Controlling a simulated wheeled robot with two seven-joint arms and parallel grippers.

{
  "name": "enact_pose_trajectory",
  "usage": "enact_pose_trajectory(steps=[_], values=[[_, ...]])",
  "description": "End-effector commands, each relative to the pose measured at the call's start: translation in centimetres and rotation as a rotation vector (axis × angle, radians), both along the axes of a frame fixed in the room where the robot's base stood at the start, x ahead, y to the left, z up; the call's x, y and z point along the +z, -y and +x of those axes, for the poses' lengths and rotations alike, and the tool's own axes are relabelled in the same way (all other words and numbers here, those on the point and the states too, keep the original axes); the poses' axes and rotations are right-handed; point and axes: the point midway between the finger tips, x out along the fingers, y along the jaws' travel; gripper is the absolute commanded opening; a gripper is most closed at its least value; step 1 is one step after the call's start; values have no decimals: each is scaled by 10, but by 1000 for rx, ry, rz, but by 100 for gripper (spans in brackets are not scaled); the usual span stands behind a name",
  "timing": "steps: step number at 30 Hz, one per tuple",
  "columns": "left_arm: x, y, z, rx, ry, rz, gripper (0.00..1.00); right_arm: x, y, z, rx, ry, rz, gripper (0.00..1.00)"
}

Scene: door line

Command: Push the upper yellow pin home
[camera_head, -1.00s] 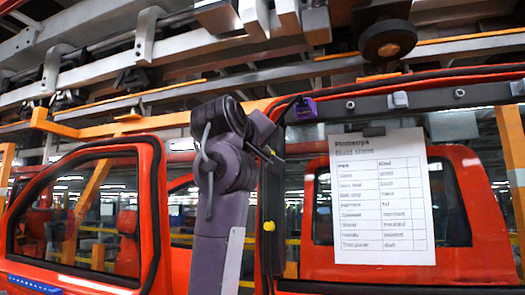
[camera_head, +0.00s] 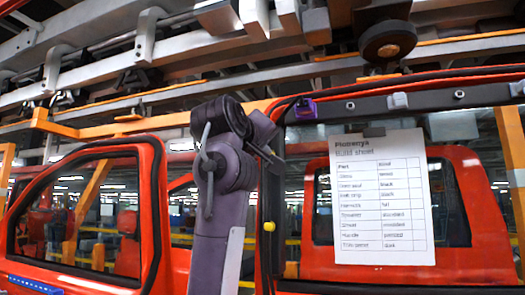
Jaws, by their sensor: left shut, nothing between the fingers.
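The red door (camera_head: 463,225) with a black inner edge fills the right side of the head view. A round yellow pin (camera_head: 269,226) sticks out of its left black edge strip; it is the lower one. The upper yellow pin does not show now; the area above is covered by my gripper. My left arm rises in front of the strip, and my left gripper (camera_head: 278,164) is at the strip, above the lower pin. Its fingers are shut and hold nothing. Whether they touch the upper pin cannot be told. My right gripper is not in view.
A white build sheet (camera_head: 380,200) hangs on the door under a dark clip (camera_head: 374,132). A purple piece (camera_head: 305,109) sits at the door's upper left corner. Another red door (camera_head: 85,215) stands at the left. Grey and orange overhead rails (camera_head: 150,50) run above.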

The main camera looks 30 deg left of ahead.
Motion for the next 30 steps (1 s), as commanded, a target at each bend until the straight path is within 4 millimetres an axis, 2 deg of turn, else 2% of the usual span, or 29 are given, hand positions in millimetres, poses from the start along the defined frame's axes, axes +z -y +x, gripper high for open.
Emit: enact_pose_trajectory(steps=[30], values=[[0, -4, 14, 0, -1, 0, 0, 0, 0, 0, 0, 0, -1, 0]])
